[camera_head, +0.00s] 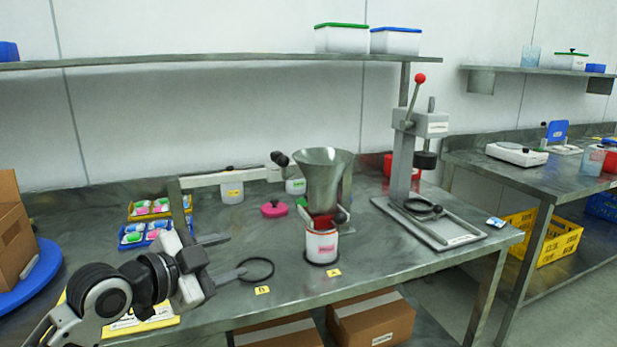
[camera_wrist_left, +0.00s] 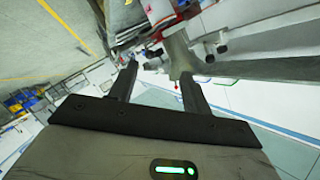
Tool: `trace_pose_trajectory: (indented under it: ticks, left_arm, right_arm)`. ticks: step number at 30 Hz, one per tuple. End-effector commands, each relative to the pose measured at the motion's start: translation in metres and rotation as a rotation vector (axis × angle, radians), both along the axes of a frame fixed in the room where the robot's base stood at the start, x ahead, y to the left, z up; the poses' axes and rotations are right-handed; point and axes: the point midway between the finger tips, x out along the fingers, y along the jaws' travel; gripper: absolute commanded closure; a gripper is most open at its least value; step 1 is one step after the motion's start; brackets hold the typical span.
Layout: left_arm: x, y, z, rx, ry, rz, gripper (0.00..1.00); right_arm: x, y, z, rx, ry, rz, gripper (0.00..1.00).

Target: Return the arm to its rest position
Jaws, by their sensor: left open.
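My left arm (camera_head: 105,300) comes in from the lower left of the head view and reaches over the left part of the steel bench. Its gripper (camera_head: 234,256) points right, with its two fingers spread apart and nothing visible between them. In the left wrist view the gripper (camera_wrist_left: 156,84) also shows two separated fingers, with blurred bench equipment beyond them. The steel funnel (camera_head: 322,180) stands to the right of the gripper, apart from it, above a white jar with a pink label (camera_head: 321,246). My right gripper is not in view.
A black ring (camera_head: 256,269) lies by the fingertips. Small trays of coloured packets (camera_head: 145,235) lie behind the arm. A lever press (camera_head: 405,160) stands right of the funnel. A cardboard box (camera_head: 12,235) stands at far left. The bench's front right is mostly clear.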

Motion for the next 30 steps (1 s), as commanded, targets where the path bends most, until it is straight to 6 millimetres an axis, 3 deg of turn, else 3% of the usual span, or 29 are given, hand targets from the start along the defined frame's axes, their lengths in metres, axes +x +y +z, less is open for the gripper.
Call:
trace_pose_trajectory:
  ticks: [1, 5, 8, 12, 15, 18, 21, 24, 30]
  left_arm:
    - [-0.007, -0.003, -0.021, -0.030, 0.041, 0.019, 0.51]
    - [-0.028, -0.008, -0.073, -0.124, 0.145, 0.094, 0.51]
    - [-0.058, -0.011, -0.124, -0.219, 0.253, 0.183, 0.51]
    - [-0.120, -0.012, -0.195, -0.364, 0.415, 0.349, 0.51]
    - [-0.167, -0.009, -0.231, -0.443, 0.506, 0.463, 0.51]
    - [-0.205, -0.005, -0.253, -0.497, 0.570, 0.555, 0.51]
    - [-0.230, -0.002, -0.266, -0.527, 0.608, 0.617, 0.51]
    - [-0.242, -0.001, -0.270, -0.541, 0.623, 0.647, 0.51]
    - [-0.244, 0.000, -0.271, -0.544, 0.626, 0.653, 0.51]
  right_arm:
    - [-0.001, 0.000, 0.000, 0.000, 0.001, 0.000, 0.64]
    - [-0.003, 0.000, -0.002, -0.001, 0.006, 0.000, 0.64]
    - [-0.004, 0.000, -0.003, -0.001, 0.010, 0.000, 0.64]
    - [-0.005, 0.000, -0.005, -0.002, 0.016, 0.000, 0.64]
    - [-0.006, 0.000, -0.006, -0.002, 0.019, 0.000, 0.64]
    - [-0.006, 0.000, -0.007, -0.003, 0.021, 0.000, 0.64]
    - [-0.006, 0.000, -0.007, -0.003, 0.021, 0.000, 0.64]
    - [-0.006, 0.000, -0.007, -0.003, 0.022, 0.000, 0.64]
    - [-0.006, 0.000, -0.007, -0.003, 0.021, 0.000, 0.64]
